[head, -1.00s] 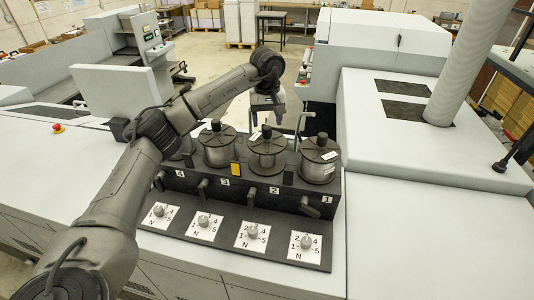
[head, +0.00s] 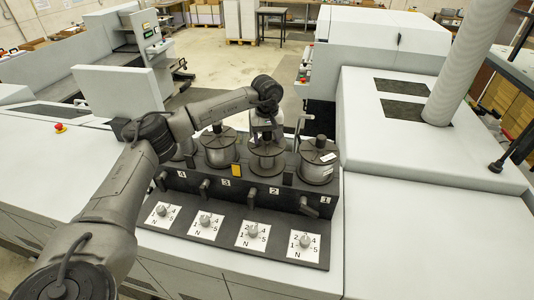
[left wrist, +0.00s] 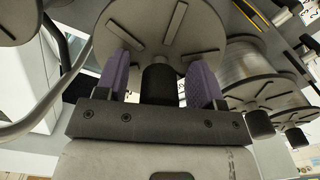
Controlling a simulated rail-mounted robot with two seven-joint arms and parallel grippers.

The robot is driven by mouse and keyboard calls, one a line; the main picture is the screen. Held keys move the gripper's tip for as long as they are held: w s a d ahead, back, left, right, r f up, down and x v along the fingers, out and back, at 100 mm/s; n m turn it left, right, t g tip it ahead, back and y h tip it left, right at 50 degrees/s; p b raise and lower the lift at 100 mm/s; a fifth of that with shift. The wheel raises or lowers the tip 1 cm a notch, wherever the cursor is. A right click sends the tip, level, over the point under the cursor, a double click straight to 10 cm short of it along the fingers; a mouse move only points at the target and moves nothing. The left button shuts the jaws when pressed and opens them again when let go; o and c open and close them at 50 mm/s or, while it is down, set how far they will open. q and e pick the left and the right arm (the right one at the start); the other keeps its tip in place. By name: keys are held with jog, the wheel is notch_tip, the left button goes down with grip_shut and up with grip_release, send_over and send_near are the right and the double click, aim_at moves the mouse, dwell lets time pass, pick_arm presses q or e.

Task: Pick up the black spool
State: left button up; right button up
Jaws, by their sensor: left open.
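Spools with dark grey flanges stand in a row on a black stand. My left gripper (head: 266,134) is over the spool at number 2 (head: 267,161), pointing down. In the left wrist view, its two purple fingers (left wrist: 160,78) are open, one on each side of the black knob (left wrist: 159,84) on that spool's top, with small gaps showing. The spool's dark flange (left wrist: 165,22) lies just beyond the fingers. The spool still sits on the stand. Which spool is the black one is hard to tell by colour. My right gripper is out of view.
Neighbouring spools stand close by at number 3 (head: 220,150) and number 1 (head: 317,162). Another at 4 is partly hidden by my left arm. The black stand (head: 240,188) has levers and numbered dials in front. A curved metal rod (head: 299,130) rises behind the spools.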

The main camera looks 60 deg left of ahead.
pick_arm(q)
grip_shut()
dwell(0.4)
jog(key=shift+r, duration=0.1)
